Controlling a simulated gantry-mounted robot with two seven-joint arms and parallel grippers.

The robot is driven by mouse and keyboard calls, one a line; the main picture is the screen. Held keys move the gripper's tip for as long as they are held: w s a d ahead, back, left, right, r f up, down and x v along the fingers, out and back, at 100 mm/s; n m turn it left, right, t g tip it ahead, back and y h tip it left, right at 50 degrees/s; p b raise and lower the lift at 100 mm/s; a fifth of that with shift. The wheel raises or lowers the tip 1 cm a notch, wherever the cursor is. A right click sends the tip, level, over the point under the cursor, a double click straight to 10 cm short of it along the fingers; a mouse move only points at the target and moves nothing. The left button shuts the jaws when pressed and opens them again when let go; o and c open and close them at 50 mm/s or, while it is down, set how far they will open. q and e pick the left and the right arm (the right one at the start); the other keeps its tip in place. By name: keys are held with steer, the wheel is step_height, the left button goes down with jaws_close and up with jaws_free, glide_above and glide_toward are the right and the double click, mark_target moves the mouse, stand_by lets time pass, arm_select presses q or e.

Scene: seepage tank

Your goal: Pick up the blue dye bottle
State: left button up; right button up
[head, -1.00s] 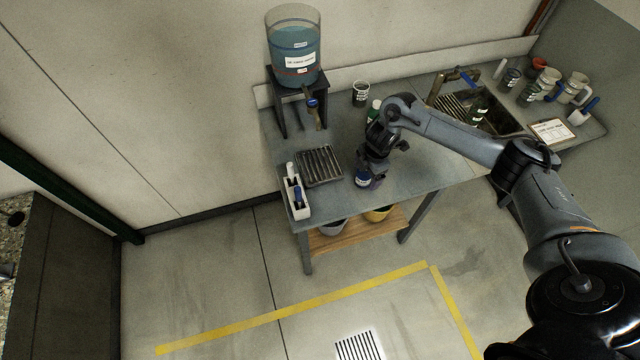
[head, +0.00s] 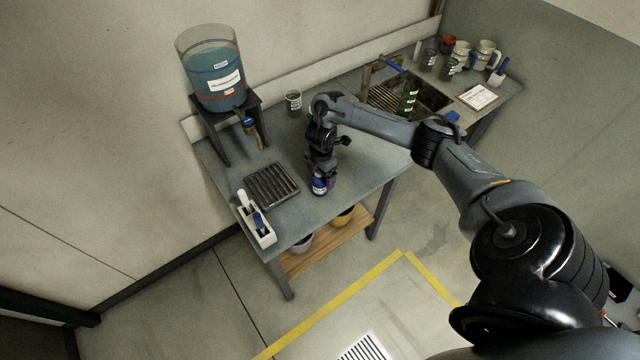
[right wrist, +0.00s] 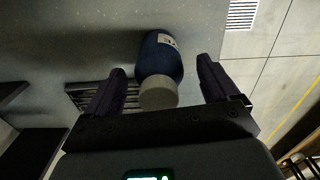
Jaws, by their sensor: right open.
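The blue dye bottle (head: 319,186) stands on the grey bench near its front edge, with a white label low on its side. In the right wrist view the right gripper (right wrist: 160,88) is open, with gaps between each finger and the bottle. My left gripper is not in view.
A dark slatted tray (head: 272,186) and a white holder (head: 257,227) with markers are left of the bottle. A tank of blue liquid (head: 216,80) stands on a black stand behind. A cup (head: 293,101), a sink (head: 408,96) and a clipboard (head: 479,96) are farther back.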

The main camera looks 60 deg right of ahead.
steer(key=shift+w+f, duration=0.1)
steer(key=shift+f, duration=1.35)
steer(key=c, duration=1.2)
steer(key=shift+c, duration=0.2)
steer(key=shift+r, duration=0.2)
